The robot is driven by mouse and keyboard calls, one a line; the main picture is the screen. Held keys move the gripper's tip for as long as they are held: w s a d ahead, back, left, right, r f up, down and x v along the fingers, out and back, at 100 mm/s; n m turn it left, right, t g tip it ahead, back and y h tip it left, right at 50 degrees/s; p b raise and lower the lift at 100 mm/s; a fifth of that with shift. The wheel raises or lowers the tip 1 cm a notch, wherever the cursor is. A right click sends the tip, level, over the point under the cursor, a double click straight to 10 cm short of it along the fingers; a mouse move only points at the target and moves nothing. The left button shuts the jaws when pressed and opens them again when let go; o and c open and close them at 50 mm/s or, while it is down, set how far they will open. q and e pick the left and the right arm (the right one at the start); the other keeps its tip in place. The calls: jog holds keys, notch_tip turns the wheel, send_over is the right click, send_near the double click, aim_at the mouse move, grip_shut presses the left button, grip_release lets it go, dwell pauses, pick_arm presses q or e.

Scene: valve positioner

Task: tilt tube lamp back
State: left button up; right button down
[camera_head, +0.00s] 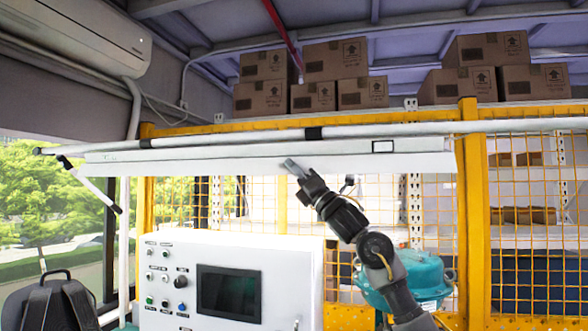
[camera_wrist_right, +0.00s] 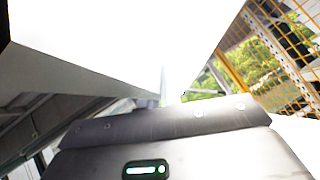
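The tube lamp (camera_head: 230,156) is a long white fixture hanging across the head view, below a pale rail. Its face looks slightly tilted. In the right wrist view the lamp (camera_wrist_right: 130,40) is a large, overexposed white surface close in front of the gripper body. The fingers are not clear there. My left gripper is not in view.
A white control cabinet (camera_head: 285,258) with a dark screen stands below the lamp. A teal machine (camera_head: 425,275) is behind my right arm. A yellow mesh fence (camera_head: 475,220) runs behind. Cardboard boxes (camera_head: 335,60) sit high up. A black backpack (camera_head: 50,305) is at the lower left.

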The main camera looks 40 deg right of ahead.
jog(key=c, duration=2)
grip_release()
jog(key=shift+d+r+m, duration=0.25)
jog(key=shift+d+m, duration=0.05)
jog(key=shift+d, duration=0.1)
jog(key=shift+o, duration=0.5)
jog(key=shift+w+d+f, duration=0.1)
jog(key=shift+w+f, duration=0.1)
jog(key=b+v, duration=1)
jog(key=v, duration=0.2)
jog(key=shift+d+f, duration=0.2)
jog(key=shift+d, duration=0.05)
jog(key=shift+s, duration=0.1)
